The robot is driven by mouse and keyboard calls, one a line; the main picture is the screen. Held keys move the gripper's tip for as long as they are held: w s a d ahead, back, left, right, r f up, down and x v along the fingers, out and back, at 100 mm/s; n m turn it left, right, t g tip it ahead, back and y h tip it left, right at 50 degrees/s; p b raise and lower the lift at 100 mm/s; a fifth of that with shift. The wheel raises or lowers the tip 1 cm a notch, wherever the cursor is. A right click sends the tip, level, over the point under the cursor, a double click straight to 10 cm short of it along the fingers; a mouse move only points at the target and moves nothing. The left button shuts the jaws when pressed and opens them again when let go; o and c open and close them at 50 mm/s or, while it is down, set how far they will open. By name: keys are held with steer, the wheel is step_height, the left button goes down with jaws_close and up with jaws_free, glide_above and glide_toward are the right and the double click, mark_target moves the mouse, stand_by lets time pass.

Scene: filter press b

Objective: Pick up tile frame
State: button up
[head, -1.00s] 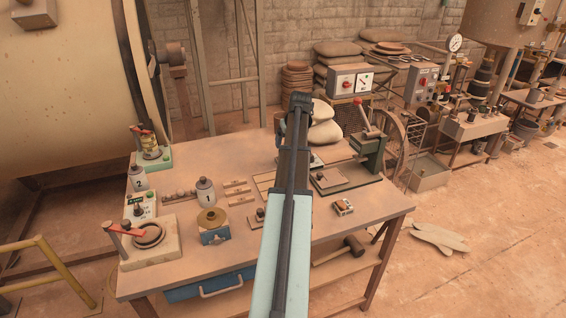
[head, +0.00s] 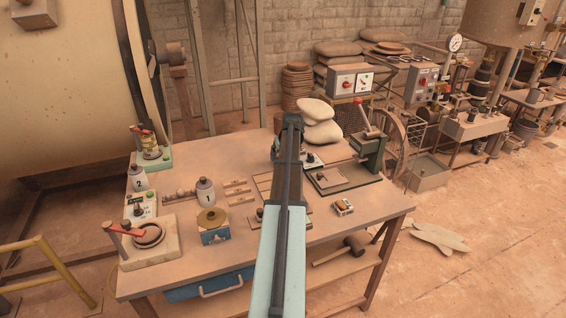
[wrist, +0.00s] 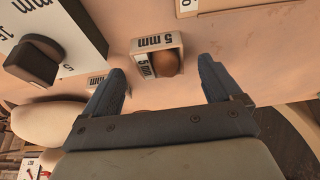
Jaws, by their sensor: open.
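In the wrist view, a small pale open frame (wrist: 147,45) marked "5 mm" lies on the table, with a brown rounded thing (wrist: 167,63) inside it. It may be the tile frame; I cannot tell for sure. My gripper (wrist: 161,68) is open and empty, one finger on each side of the lower end of that frame in the picture, apart from it.
A white box with a black knob (wrist: 36,61) and a second "5 mm" piece (wrist: 96,82) lie left of the frame in the wrist view. A pale sack (wrist: 48,127) is nearby. In the head view, a green press (head: 368,150) stands right of my arm on the workbench (head: 240,265).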

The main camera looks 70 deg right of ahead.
steer(key=shift+x, duration=1.2)
steer(key=c, duration=1.3)
